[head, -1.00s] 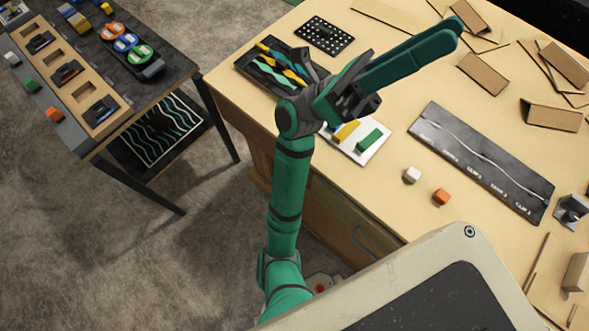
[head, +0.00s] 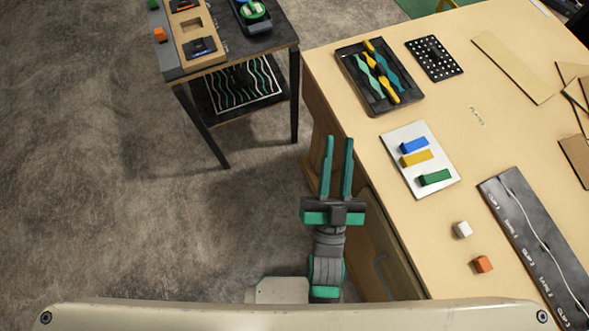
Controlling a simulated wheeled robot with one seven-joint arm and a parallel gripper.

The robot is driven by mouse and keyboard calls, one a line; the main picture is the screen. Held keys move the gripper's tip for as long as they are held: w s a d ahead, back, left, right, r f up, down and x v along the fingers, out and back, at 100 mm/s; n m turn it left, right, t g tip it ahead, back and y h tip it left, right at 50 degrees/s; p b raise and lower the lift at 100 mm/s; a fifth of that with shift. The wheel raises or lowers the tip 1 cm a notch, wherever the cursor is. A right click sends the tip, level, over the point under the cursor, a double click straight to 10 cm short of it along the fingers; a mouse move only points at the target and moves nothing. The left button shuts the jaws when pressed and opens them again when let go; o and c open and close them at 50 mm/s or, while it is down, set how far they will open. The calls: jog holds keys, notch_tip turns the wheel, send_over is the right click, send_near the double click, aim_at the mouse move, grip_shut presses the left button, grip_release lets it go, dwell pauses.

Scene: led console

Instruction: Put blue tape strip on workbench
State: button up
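A short blue strip (head: 414,145), likely the blue tape strip, lies on a white plate (head: 395,133). A yellow strip (head: 417,159) and a green strip (head: 435,178) lie beside it on the same plate. The plate rests on the tan workbench (head: 400,215), near its left edge. My gripper (head: 338,142) is open and empty, its two green fingers parallel with a gap between them. In the picture it lies left of the workbench edge and left of the white plate. Its height relative to the bench top is hard to tell.
A black tray (head: 354,85) of wavy coloured pieces and a dotted black plate (head: 434,58) lie behind the strips. White (head: 462,229) and orange (head: 483,264) blocks and a dark cable panel (head: 545,240) lie nearer. A dark side table (head: 280,38) stands at left.

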jog(key=s+a+f+n+g+y, duration=0.1)
jog(key=s+a+f+g, duration=0.3)
jog(key=s+f, duration=0.3)
jog(key=s+a+f+n+g+y, duration=0.1)
jog(key=s+a+f+n+g, duration=0.1)
jog(key=s+a+f+g, duration=0.2)
jog(key=s+a+f, duration=0.1)
jog(key=s+f, duration=0.2)
jog(key=f, duration=0.3)
jog(key=shift+s+n, duration=0.3)
jog(key=shift+s, duration=0.1)
